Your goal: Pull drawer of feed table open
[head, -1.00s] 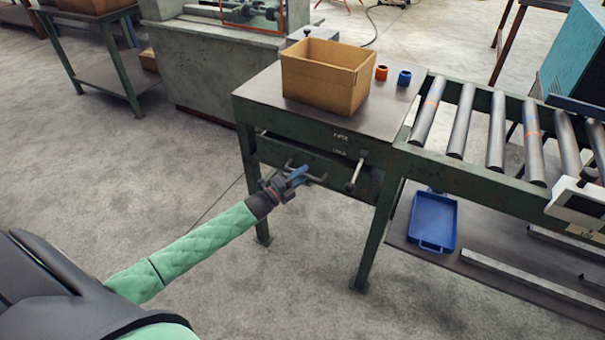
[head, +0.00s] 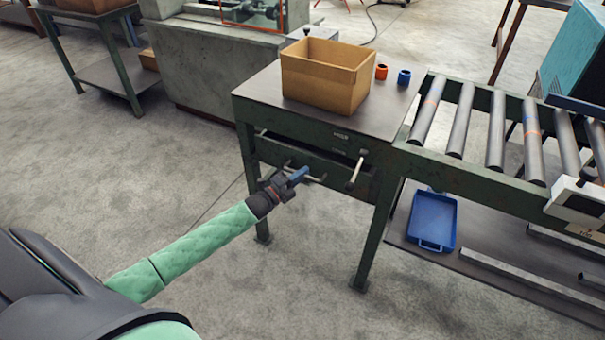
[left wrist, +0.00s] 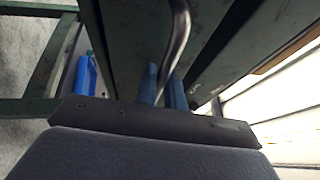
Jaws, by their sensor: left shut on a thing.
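The feed table (head: 252,92) is dark green steel with a grey top. Its drawer (head: 335,172) is a green front under the top, with a dark gap along its upper edge; how far out it stands is hard to tell. A bar handle (head: 318,180) runs along the front. My left gripper (head: 298,176) is at the handle. In the left wrist view the curved metal handle (left wrist: 181,35) passes between the blue fingers of my left gripper (left wrist: 164,88), which are shut on it. My right gripper is not in view.
A cardboard box (head: 325,80), an orange ring (head: 381,72) and a blue ring (head: 404,77) stand on the table. A roller conveyor (head: 495,130) adjoins on the right, with a blue tray (head: 432,220) below. Floor in front is clear.

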